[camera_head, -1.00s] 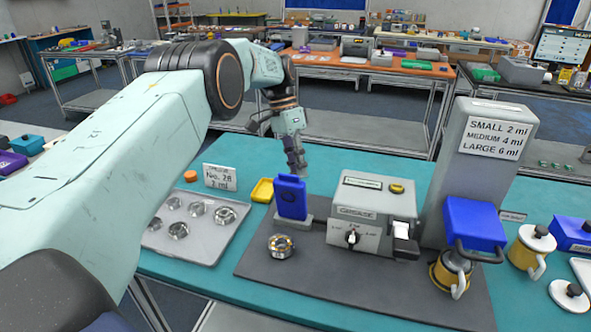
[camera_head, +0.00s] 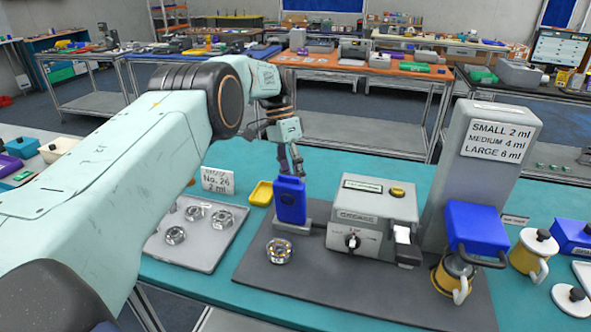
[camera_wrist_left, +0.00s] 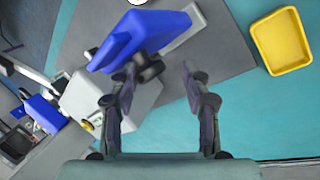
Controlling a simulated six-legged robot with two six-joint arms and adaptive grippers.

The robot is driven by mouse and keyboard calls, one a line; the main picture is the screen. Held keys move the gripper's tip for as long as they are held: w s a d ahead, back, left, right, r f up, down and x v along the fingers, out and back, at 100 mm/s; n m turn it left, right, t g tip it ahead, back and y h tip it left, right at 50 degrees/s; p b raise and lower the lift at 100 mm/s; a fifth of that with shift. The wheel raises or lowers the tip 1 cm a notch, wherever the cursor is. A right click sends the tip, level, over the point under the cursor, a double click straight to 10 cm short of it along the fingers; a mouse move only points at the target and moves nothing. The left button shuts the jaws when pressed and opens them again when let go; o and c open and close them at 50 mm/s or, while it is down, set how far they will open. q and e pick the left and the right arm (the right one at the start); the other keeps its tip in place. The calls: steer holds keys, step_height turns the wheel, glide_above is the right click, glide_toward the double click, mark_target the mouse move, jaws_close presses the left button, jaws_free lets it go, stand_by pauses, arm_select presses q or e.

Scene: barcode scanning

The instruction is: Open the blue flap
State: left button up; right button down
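An upright blue panel (camera_head: 290,200) stands on a small grey base on the dark mat; it looks like the blue flap. It also shows in the left wrist view (camera_wrist_left: 138,38). My left gripper (camera_head: 292,162) is just above and behind its top edge in the head view. In the left wrist view my left gripper (camera_wrist_left: 160,75) is open, with nothing held between its fingers. The blue panel lies beyond the left finger there, close to its tip; contact cannot be told. Another blue block (camera_head: 475,224) hangs on the grey tower at right. My right gripper is out of view.
A grey grease box (camera_head: 372,213) stands right of the panel. A metal ring (camera_head: 279,250) lies on the mat in front. A yellow tray (camera_head: 261,193) sits at left behind, near a grey tray (camera_head: 195,252) of rings. Teal table surface is free behind the panel.

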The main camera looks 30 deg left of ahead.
arm_select(q)
steer(key=shift+o, duration=1)
steer(key=shift+a+f, duration=0.1)
steer(key=shift+a, duration=0.05)
steer(key=shift+d+r, duration=0.2)
steer(key=shift+r, duration=0.05)
step_height(320, 180, up, 10)
steer(key=shift+f, duration=0.1)
steer(key=shift+s+r, duration=0.1)
steer(key=shift+r, duration=0.1)
